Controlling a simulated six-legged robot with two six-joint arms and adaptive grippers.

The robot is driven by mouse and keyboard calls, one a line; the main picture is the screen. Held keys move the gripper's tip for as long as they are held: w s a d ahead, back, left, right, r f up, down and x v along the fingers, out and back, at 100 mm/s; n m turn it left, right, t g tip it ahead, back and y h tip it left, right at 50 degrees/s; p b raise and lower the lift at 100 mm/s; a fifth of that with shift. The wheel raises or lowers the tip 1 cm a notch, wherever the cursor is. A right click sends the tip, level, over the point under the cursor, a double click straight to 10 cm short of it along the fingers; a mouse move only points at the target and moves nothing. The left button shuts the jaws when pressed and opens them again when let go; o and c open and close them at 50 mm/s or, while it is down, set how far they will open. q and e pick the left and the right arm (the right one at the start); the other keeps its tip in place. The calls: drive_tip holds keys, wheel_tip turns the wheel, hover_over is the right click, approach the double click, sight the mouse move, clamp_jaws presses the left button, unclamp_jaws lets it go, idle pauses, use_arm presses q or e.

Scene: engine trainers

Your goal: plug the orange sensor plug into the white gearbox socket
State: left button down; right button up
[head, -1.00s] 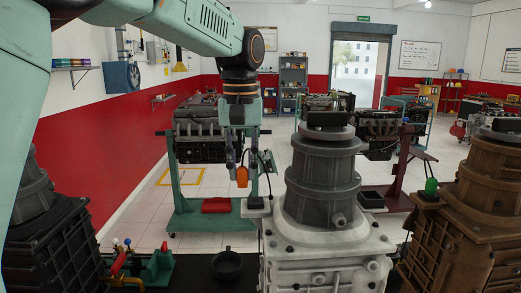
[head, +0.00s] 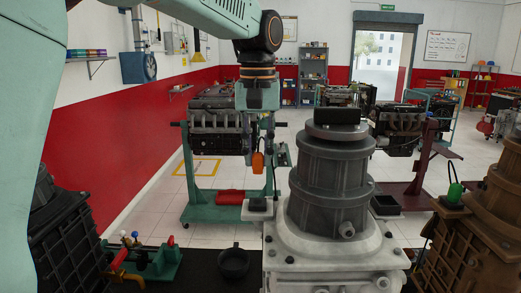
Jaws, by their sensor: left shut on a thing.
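The orange sensor plug (head: 257,162) hangs from my left gripper (head: 258,148), which is shut on it. A dark cable runs beside the plug, on its right. The white gearbox (head: 330,262) with its grey ribbed housing stands at the front centre. A small black block on a pale base (head: 259,207) sits at the gearbox's left edge and looks like its socket; its opening cannot be made out. In the picture the plug is above this block, with a clear gap. My right gripper is not in view.
A brown gearbox (head: 480,240) with a green plug (head: 455,192) stands at the right, and a black gearbox (head: 75,245) at the left. A black cup (head: 233,262) and a teal vise-like fixture (head: 155,264) are on the dark bench. An engine on a teal stand (head: 200,205) is behind.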

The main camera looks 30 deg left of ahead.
sight(259, 170)
use_arm(q)
drive_tip(key=shift+s+a+f, duration=0.1)
drive_tip(key=shift+a+f, duration=0.25)
drive_tip(key=shift+f, duration=0.05)
drive_tip(key=shift+w+f, duration=0.25)
drive_tip(key=shift+f, duration=0.35)
drive_tip(key=shift+w+f, duration=0.25)
drive_tip(key=shift+f, duration=0.35)
drive_tip(key=shift+s+d+f, duration=0.1)
drive_tip(key=shift+d+f, duration=0.2)
drive_tip(key=shift+f, duration=0.3)
drive_tip(key=shift+s+a+f, duration=0.2)
drive_tip(key=shift+s+f, duration=0.1)
drive_tip(key=shift+f, duration=0.35)
drive_tip(key=shift+w+a+f, duration=0.1)
drive_tip(key=shift+w+f, duration=0.1)
drive_tip(key=shift+f, duration=0.05)
drive_tip(key=shift+w, duration=0.2)
drive_tip(key=shift+s+d+r, duration=0.15)
drive_tip(key=shift+s+d, duration=0.1)
drive_tip(key=shift+s, duration=0.05)
drive_tip(key=shift+a, duration=0.2)
